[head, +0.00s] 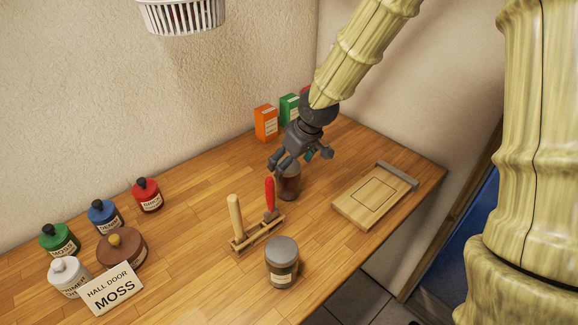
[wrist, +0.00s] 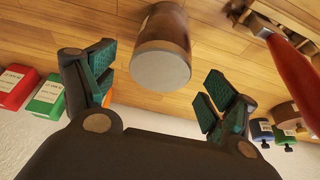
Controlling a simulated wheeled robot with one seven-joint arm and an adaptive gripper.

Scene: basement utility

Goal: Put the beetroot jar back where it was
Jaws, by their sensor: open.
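A jar with dark reddish-brown contents (head: 289,184) stands upright on the wooden worktop, partly hidden by my gripper (head: 291,164). In the wrist view the jar (wrist: 162,48) shows its grey lid between and just beyond my open fingers (wrist: 160,92), with gaps on both sides. A second jar (head: 282,264), with a grey lid and a pale label, stands nearer the front edge. I cannot read either label, so I cannot tell which is the beetroot jar.
A wooden rack (head: 257,236) with a red-handled tool (head: 270,194) stands close left of the gripper. A board (head: 370,197) lies to the right. Several bottles and a "HALL DOOR MOSS" card (head: 112,289) are at left. Orange (head: 266,123) and green (head: 289,109) boxes stand by the wall.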

